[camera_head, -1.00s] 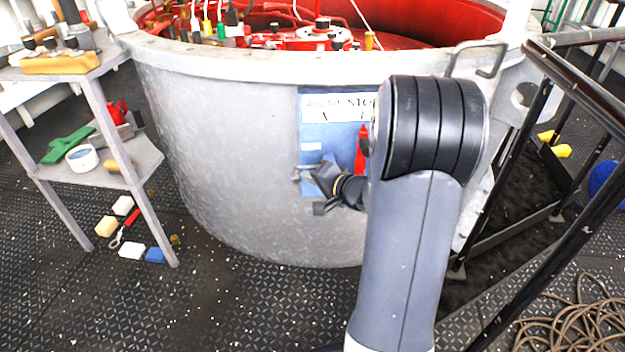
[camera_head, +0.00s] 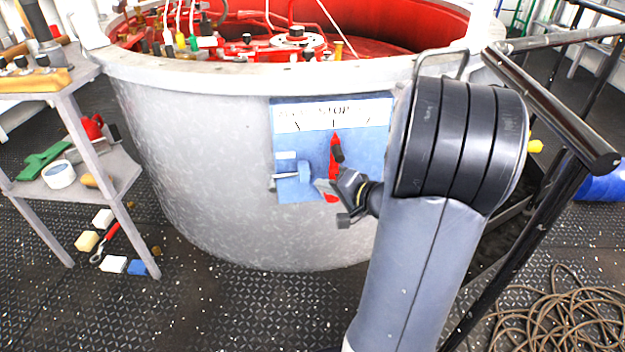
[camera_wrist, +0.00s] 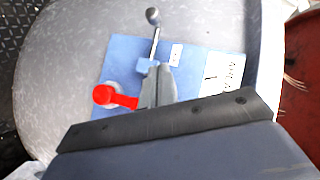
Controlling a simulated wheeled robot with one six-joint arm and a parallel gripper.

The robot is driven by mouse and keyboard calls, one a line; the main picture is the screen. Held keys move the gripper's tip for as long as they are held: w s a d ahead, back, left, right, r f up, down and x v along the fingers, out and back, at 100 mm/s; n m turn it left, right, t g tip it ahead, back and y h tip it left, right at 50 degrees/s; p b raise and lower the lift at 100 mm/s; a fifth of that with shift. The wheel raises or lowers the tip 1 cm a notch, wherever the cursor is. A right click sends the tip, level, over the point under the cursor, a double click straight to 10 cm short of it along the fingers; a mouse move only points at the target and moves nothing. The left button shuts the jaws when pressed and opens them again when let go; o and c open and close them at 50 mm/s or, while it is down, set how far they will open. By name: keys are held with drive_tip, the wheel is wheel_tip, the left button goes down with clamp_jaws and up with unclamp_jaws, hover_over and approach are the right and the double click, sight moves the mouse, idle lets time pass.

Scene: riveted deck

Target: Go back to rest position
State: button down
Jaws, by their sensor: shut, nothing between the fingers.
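My gripper (camera_head: 328,188) is shut and empty. It is in front of the lower part of a blue panel (camera_head: 361,143) on the side of a large grey tub. A red pointer lever (camera_head: 335,148) on the panel points up at the word STOP; my gripper hides part of its lower end. A small blue latch with a metal handle (camera_head: 285,178) is just left of my gripper. In the wrist view my closed fingers (camera_wrist: 158,80) lie between the red lever (camera_wrist: 116,98) and the metal handle (camera_wrist: 154,34). I cannot tell whether they touch the panel.
The grey tub (camera_head: 190,140) fills the middle, with red machinery inside. A grey shelf (camera_head: 100,172) with tools stands left. A black railing (camera_head: 552,110) and coiled rope (camera_head: 565,315) are at the right. Blocks and a red-handled tool lie on the floor at left.

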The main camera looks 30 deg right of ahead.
drive_tip(key=shift+s+d+r, duration=0.15)
drive_tip(key=shift+s, duration=0.25)
drive_tip(key=w+f+p, duration=0.3)
drive_tip(key=w+f, duration=0.2)
drive_tip(key=w, duration=0.3)
drive_tip(key=shift+d, duration=0.2)
idle(0.5)
drive_tip(key=shift+a+f, duration=0.1)
drive_tip(key=shift+a, duration=0.05)
